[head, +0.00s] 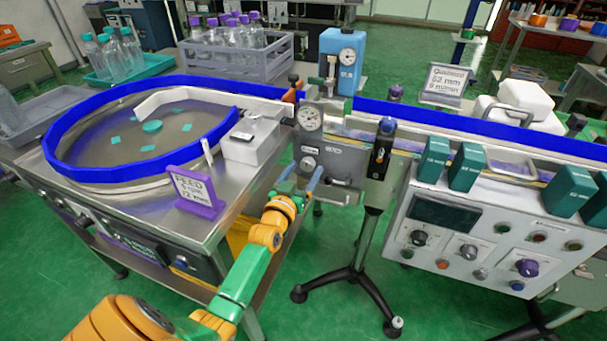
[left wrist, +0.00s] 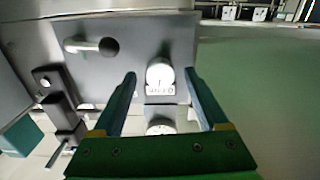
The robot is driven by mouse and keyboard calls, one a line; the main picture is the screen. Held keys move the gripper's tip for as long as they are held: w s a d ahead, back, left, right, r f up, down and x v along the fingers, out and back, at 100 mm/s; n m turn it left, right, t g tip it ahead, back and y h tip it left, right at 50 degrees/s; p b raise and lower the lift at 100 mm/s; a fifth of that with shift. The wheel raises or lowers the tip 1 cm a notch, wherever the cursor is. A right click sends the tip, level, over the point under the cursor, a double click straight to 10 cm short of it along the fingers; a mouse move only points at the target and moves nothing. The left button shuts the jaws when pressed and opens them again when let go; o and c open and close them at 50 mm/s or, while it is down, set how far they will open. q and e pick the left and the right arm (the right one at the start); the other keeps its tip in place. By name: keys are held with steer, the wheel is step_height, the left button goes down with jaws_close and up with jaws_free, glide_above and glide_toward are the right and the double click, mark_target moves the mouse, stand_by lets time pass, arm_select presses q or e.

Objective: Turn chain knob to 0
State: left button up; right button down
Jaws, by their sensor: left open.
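My left gripper (head: 300,178) is at the front of the grey machine head in the middle of the head view. Its two blue fingers are open. In the left wrist view the open fingers (left wrist: 160,77) stand on either side of a round pale knob or dial (left wrist: 159,72) with a small label below it. I cannot read the label or the setting, nor tell whether the fingers touch it. A second round pale dial (left wrist: 160,127) lies lower, between the fingers. I cannot tell for certain which one is the chain knob. My right gripper is not in view.
A lever with a black ball end (left wrist: 108,46) sticks out left of the fingers. A blue-rimmed round feed table (head: 60,165) with a purple sign (head: 198,190) stands left. A control panel (head: 480,245) with several knobs stands right. A black tripod stand (head: 355,275) is below.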

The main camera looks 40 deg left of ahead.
arm_select(q)
jaws_close()
steer(key=shift+n, duration=0.9)
jaws_free()
steer(key=shift+s+d+p, duration=0.1)
steer(key=shift+s+p, duration=0.25)
steer(key=shift+s, duration=0.05)
steer(key=p+v, duration=0.1)
steer(key=v, duration=0.5)
steer(key=shift+s, duration=0.1)
